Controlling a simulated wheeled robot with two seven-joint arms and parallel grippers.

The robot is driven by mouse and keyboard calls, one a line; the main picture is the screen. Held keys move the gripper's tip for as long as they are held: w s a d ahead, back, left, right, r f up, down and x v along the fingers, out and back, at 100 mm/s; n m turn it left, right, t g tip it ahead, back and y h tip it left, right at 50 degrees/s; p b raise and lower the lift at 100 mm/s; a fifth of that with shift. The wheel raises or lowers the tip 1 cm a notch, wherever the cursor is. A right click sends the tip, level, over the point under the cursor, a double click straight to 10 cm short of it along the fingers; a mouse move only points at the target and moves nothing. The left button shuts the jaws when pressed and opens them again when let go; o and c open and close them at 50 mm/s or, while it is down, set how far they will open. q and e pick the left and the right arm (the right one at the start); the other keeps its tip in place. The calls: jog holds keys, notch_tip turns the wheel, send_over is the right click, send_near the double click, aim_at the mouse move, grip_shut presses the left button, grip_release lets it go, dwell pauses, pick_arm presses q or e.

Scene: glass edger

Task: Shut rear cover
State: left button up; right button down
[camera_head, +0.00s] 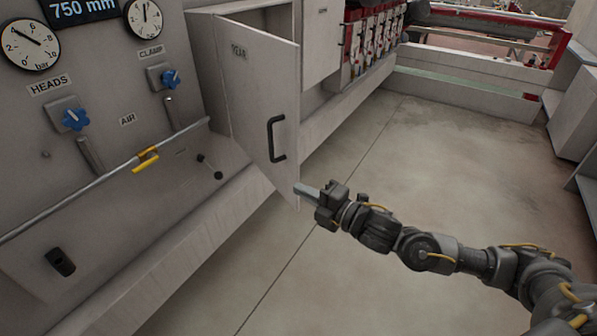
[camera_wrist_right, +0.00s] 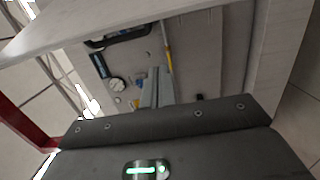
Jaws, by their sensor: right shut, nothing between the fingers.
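The rear cover (camera_head: 255,110) is a grey hinged door marked REAR with a black bar handle (camera_head: 277,139). It stands open, swung out from the machine's side. My right gripper (camera_head: 300,189) is shut and empty at the door's lower free corner, below the handle. I cannot tell whether it touches the door. In the right wrist view, the shut fingers (camera_wrist_right: 156,88) point toward the machine's front panel, and the black handle (camera_wrist_right: 118,40) shows at the upper left on the door. My left gripper is not in view.
The control panel (camera_head: 100,150) with gauges, blue knobs and a yellow-clipped rail is at the left. A row of red-and-grey units (camera_head: 372,40) stands behind the door. The floor (camera_head: 400,160) is open in the middle and right. Grey cabinets (camera_head: 575,110) stand at the far right.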

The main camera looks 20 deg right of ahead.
aim_at(298, 176)
jog(key=w+p, duration=0.1)
jog(key=w, duration=0.2)
jog(key=w+p, duration=0.2)
jog(key=shift+w+a+r+p, duration=0.2)
jog(key=shift+w+p, duration=0.1)
jog(key=shift+w, duration=0.1)
jog(key=shift+d+f, duration=0.15)
jog(key=shift+d, duration=0.35)
jog(key=shift+w, duration=0.1)
jog(key=shift+a, duration=0.1)
